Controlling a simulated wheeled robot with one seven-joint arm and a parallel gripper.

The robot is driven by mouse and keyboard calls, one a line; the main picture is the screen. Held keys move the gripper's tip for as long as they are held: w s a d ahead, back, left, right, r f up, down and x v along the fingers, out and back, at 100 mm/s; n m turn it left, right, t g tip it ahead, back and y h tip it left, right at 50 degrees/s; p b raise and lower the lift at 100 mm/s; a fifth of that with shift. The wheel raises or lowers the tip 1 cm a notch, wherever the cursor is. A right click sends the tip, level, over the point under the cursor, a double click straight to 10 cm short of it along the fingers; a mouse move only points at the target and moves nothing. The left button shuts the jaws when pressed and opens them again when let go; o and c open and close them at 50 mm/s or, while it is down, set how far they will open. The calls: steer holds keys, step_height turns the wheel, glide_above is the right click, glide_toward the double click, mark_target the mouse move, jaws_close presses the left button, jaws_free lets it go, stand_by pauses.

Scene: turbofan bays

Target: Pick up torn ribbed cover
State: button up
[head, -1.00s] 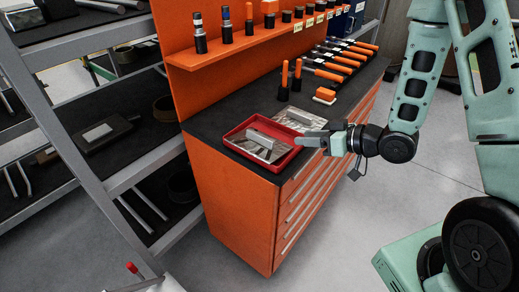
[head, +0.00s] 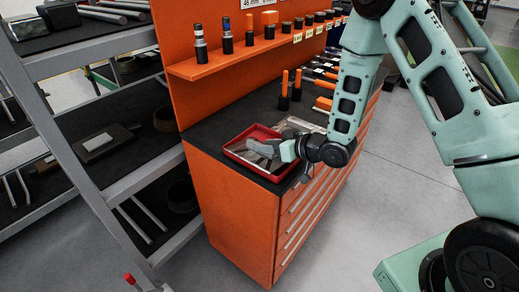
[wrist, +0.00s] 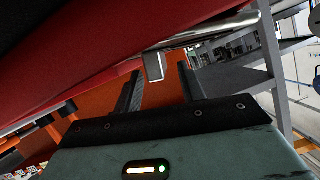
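The red tray (head: 234,156) sits on the near end of the black top of the orange cabinet. In it lies a silvery metal piece (head: 257,162), apparently the torn ribbed cover, with a grey bar raised on it. My gripper (head: 262,147) is over the tray and hides most of the bar; ribs or tears are too small to tell. In the wrist view my gripper (wrist: 160,88) has its two dark fingers apart. A grey block end (wrist: 153,66), likely the bar, shows between and beyond the fingertips, with no finger visibly touching it.
Another silvery tray or plate (head: 298,124) lies just behind the red tray. Orange-handled tools (head: 284,92) stand farther back. An orange back panel with a shelf (head: 235,62) of tool bits rises behind. A grey rack (head: 105,185) stands at left.

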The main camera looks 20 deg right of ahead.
steer(key=shift+p+x, duration=0.3)
steer(key=shift+x, duration=1.15)
jaws_close()
steer(key=shift+r, duration=0.15)
step_height(320, 180, up, 9)
steer(key=shift+r+b, duration=0.15)
steer(key=shift+b, duration=0.75)
steer(key=shift+d+r+n+b, duration=0.3)
steer(key=shift+d+b, duration=0.1)
steer(key=shift+b, duration=0.7)
steer(key=shift+n+t+h, duration=0.3)
steer(key=shift+n+h, duration=0.2)
steer(key=shift+n, duration=0.1)
steer(key=d+f+b, duration=0.1)
steer(key=f, duration=0.1)
steer(key=s+d+f+b, duration=0.1)
steer(key=f, duration=0.2)
steer(key=d+f+b, duration=0.1)
steer(key=f+b, duration=0.1)
steer(key=shift+s+f, duration=0.15)
steer(key=shift+f, duration=0.1)
